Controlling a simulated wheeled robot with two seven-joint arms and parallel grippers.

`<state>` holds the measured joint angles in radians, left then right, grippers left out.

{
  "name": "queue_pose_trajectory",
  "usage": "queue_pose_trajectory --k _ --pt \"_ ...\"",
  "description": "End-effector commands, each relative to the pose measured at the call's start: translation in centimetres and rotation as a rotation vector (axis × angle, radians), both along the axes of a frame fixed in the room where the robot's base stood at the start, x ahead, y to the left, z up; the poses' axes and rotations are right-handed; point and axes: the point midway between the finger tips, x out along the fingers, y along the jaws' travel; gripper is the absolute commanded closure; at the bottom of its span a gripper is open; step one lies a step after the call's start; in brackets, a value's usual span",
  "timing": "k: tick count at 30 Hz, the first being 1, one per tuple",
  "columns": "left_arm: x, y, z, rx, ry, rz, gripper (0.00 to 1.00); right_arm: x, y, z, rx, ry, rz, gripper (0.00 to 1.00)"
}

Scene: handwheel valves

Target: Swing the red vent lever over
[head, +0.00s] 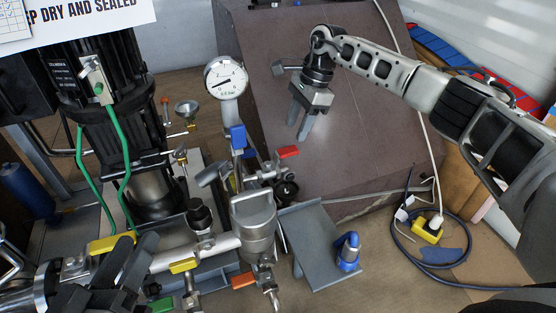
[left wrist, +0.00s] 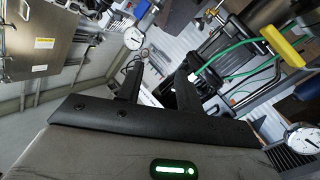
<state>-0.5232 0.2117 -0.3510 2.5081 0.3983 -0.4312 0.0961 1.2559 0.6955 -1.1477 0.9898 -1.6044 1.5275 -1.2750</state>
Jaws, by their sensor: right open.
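The red vent lever (head: 288,152) is a small red handle on the pipework right of centre in the head view, below the pressure gauge. My right gripper (head: 300,125) is open and empty, pointing down just above and beyond the red lever, apart from it. My left gripper (head: 134,255) is at the lower left, beside a yellow handle (head: 108,244), well away from the red lever. In the left wrist view its two dark fingers (left wrist: 160,82) stand apart with nothing seen held. I cannot make out the red lever in that view.
A blue handle (head: 237,137), an orange handle (head: 244,280) and a pressure gauge (head: 226,77) crowd the pipework. A grey metal cylinder (head: 254,222) stands below the red lever. The brown surface (head: 370,140) is mostly clear.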

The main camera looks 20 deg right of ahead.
Motion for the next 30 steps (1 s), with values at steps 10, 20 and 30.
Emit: queue_pose_trajectory --k 10,20,30 --pt "1.7 0.6 3.4 0.079 -0.332 0.044 0.64 0.0 1.0 -3.4 0.001 0.001 0.001 0.55" --pt "1.5 0.8 7.3 0.158 -0.685 0.078 0.64 0.1 1.9 -6.2 0.001 0.001 0.001 0.55" --pt "1.2 0.8 8.4 0.169 -0.742 0.085 0.64 0.1 2.0 -6.4 0.001 0.001 0.000 0.55"
